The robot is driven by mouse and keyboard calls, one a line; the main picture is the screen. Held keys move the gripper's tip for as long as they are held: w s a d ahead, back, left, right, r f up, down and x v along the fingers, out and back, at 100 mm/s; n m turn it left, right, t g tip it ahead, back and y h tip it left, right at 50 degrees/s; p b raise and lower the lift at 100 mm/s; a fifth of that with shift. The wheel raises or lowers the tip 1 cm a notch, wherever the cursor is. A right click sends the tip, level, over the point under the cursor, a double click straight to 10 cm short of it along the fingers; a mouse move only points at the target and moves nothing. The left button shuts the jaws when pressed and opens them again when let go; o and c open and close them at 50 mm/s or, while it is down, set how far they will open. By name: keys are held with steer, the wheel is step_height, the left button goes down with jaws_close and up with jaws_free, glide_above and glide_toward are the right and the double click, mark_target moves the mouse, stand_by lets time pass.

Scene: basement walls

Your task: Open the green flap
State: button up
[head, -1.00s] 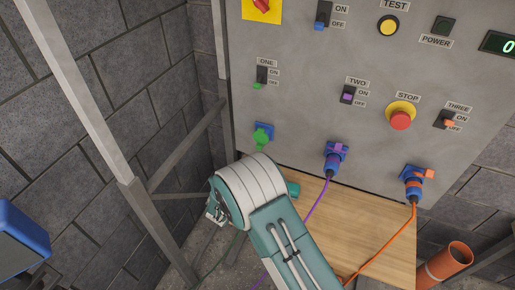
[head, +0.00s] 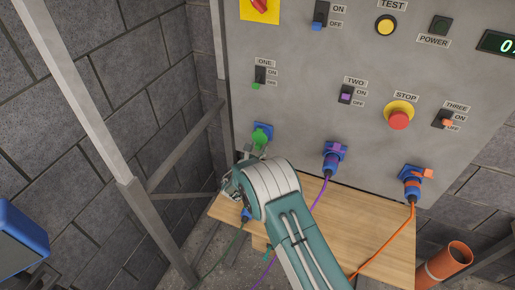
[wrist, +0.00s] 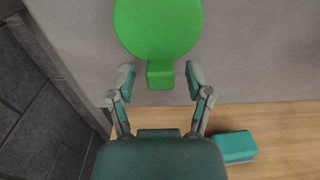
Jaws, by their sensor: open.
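The green flap (head: 261,136) is a round cover with a small tab, on a blue socket low on the left of the grey panel. It looks shut over the socket. In the wrist view the flap (wrist: 158,28) is close ahead, its square tab (wrist: 160,75) hanging down. My gripper (wrist: 160,80) is open, with one finger on each side of the tab and gaps between. In the head view my gripper (head: 236,178) is just below and left of the flap, partly hidden by my arm.
A wooden shelf (head: 384,235) lies below the panel. Plugs with a purple cable (head: 331,160) and an orange cable (head: 413,185) sit in sockets to the right. A metal post (head: 150,225) stands at left. A teal block (wrist: 235,147) shows low right in the wrist view.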

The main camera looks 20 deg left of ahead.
mark_target(257, 148)
jaws_close()
steer(key=shift+s+a+r, duration=0.1)
steer(key=shift+s, duration=0.05)
steer(key=s+g, duration=0.1)
steer(key=g, duration=0.1)
steer(key=s+r+g, duration=0.1)
steer(key=g, duration=0.1)
steer(key=shift+s+a+r, duration=0.1)
steer(key=shift+s+r, duration=0.05)
steer(key=g, duration=0.1)
steer(key=s+r+g, duration=0.1)
steer(key=g, duration=0.2)
steer(key=shift+s+a+r+y, duration=0.1)
steer(key=shift+s+r+y, duration=0.2)
steer(key=shift+s+r, duration=0.05)
steer(key=shift+s+r+g+y, duration=0.1)
steer(key=shift+s+r+g, duration=0.1)
steer(key=shift+r+g, duration=0.95)
steer(key=shift+s+r+g+y, duration=0.2)
steer(key=shift+r+g, duration=0.45)
steer(key=shift+g, duration=1)
steer(key=shift+s+r+g, duration=0.25)
steer(key=shift+r+g, duration=0.65)
steer(key=shift+g, duration=0.5)
